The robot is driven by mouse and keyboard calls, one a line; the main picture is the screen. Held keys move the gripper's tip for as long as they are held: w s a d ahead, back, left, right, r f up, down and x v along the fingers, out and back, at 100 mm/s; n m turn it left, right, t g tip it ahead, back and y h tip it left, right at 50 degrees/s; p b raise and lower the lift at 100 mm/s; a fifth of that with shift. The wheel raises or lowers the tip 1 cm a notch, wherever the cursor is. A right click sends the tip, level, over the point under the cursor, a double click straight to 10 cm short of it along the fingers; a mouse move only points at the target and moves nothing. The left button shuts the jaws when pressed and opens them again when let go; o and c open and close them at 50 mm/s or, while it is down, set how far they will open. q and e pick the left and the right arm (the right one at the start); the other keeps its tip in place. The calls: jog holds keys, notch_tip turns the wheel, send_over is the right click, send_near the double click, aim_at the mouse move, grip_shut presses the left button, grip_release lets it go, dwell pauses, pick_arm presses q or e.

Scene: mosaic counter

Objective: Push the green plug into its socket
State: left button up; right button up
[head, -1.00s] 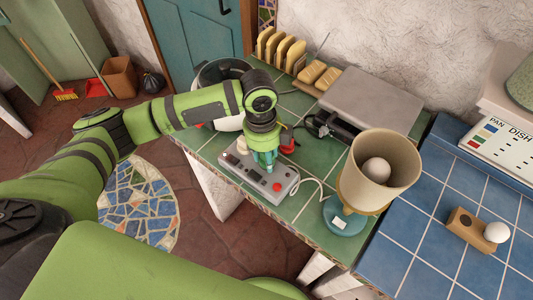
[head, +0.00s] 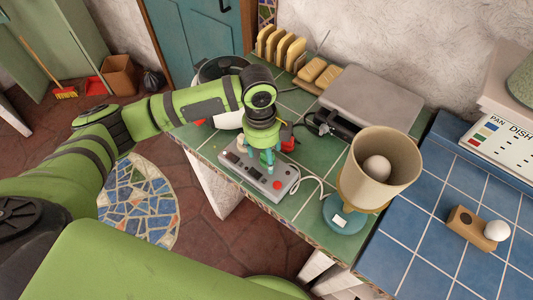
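The grey socket strip (head: 287,182) lies on the green-tiled counter, with a red button at its right end and a white cable leaving that end. My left gripper (head: 262,163) points down over the middle of the strip, its teal fingertips close to the strip's top. I cannot make out the green plug apart from the green and teal gripper. Whether it is between the fingers or in a socket is hidden. The gap between the fingers is too small to judge. My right gripper is not in view.
Behind the strip are a red object (head: 288,141), a grey press-like appliance (head: 372,100) and bread slices in a rack (head: 280,48). A lamp with a beige shade (head: 361,175) stands to the right. The blue-tiled counter (head: 420,245) is mostly clear.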

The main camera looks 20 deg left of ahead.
aim_at(263, 151)
pick_arm(q)
notch_tip(263, 151, up, 11)
jog(key=shift+a, duration=0.4)
